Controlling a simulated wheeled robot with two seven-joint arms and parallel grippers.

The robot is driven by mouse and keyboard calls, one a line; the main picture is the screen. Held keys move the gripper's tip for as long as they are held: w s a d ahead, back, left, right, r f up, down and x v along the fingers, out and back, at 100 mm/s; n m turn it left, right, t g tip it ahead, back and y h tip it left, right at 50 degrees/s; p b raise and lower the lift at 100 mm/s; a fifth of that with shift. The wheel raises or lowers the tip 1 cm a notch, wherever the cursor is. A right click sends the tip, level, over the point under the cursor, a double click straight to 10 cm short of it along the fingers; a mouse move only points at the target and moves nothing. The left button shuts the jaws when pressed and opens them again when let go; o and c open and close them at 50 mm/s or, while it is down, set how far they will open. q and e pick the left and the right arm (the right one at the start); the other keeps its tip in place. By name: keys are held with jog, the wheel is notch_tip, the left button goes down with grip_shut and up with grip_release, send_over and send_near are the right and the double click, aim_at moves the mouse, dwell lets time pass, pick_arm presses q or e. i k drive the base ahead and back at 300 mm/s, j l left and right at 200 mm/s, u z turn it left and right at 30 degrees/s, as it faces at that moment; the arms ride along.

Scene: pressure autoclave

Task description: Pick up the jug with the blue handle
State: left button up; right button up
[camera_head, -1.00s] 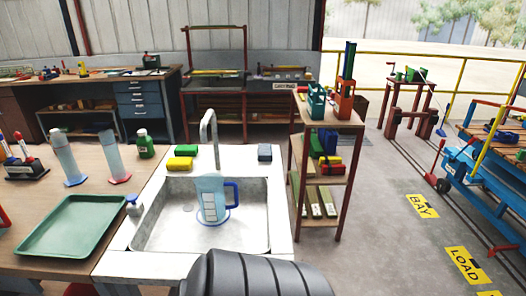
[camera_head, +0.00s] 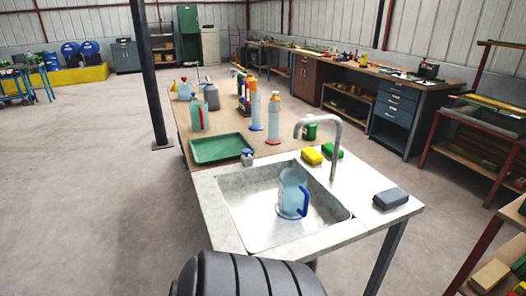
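The jug with the blue handle (camera_head: 291,192) stands upright in the sink basin (camera_head: 250,222), under the curved tap (camera_head: 337,150). It is pale blue and see-through, with a dark blue ring at its foot. Its handle is on the right side, turned partly toward me. Neither of my grippers shows in the head view. A dark ribbed part at the bottom edge looks like part of my own body.
A grey block (camera_head: 391,198) lies on the right of the sink counter. Yellow (camera_head: 312,156) and green (camera_head: 333,150) sponges lie behind the basin. A green tray (camera_head: 217,148), bottles and a rack stand on the wooden bench beyond.

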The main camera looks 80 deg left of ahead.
aim_at(294, 195)
jog(key=i+j+u, duration=0.15)
jog(key=u, duration=0.3)
jog(key=i+u, duration=0.3)
jog(key=u, duration=0.15)
jog(key=i+u, duration=0.25)
jog(key=u, duration=0.25)
jog(key=i+l+u, duration=0.2)
jog(key=u, duration=0.25)
jog(key=i+l+u, duration=0.25)
jog(key=u, duration=0.2)
jog(key=i+l+u, duration=0.15)
jog(key=u, duration=0.3)
jog(key=l, duration=0.1)
